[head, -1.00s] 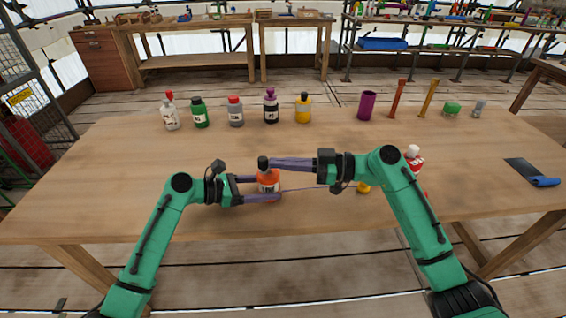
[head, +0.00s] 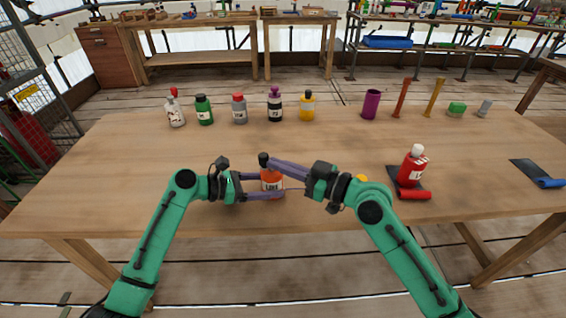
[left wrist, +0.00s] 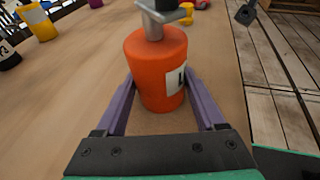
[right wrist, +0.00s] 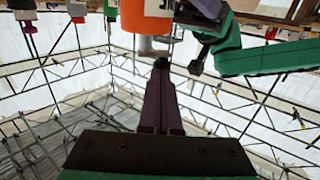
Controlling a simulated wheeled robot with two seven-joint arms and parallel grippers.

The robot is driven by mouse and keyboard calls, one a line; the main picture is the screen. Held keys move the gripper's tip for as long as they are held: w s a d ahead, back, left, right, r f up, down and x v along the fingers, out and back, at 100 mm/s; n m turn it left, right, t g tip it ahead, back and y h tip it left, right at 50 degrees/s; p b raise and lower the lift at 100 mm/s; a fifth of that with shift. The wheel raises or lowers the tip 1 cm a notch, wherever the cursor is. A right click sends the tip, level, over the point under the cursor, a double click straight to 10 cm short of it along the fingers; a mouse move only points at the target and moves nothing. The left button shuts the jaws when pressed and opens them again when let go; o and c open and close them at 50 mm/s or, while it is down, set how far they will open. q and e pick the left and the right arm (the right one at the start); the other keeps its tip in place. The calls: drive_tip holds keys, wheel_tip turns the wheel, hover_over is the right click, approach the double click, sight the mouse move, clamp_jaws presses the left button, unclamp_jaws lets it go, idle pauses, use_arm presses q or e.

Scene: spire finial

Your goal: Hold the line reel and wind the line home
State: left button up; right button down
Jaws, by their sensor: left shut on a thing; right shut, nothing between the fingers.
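The line reel (head: 272,184) is an orange drum with a white label, upright near the table's front edge. My left gripper (head: 270,187) is shut around its body, one finger on each side, as the left wrist view also shows (left wrist: 155,70). A crank with a black knob (head: 263,158) tops the reel. My right gripper (head: 270,161) is shut and empty, its tips at the knob; the right wrist view shows the knob (right wrist: 160,62) right at the tips. Whether they touch is unclear. A thin line runs right from the reel towards a yellow piece (head: 362,178), mostly hidden behind my right arm.
A red bottle (head: 411,168) stands on a dark mat to the right, with a red roll (head: 415,194) in front. Several bottles (head: 240,110) and a purple cup (head: 371,104) line the table's back. A blue roll (head: 549,183) lies far right. The middle table is clear.

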drive_tip(key=shift+w+a+r+m+t+h, duration=0.1)
drive_tip(key=shift+a+m+t+h, duration=0.75)
drive_tip(key=shift+a+t, duration=0.3)
drive_tip(key=shift+w+a+r+m+t+h, duration=0.1)
drive_tip(key=shift+a+m+t+h, duration=0.8)
drive_tip(key=shift+a, duration=0.4)
drive_tip(key=shift+f, duration=0.1)
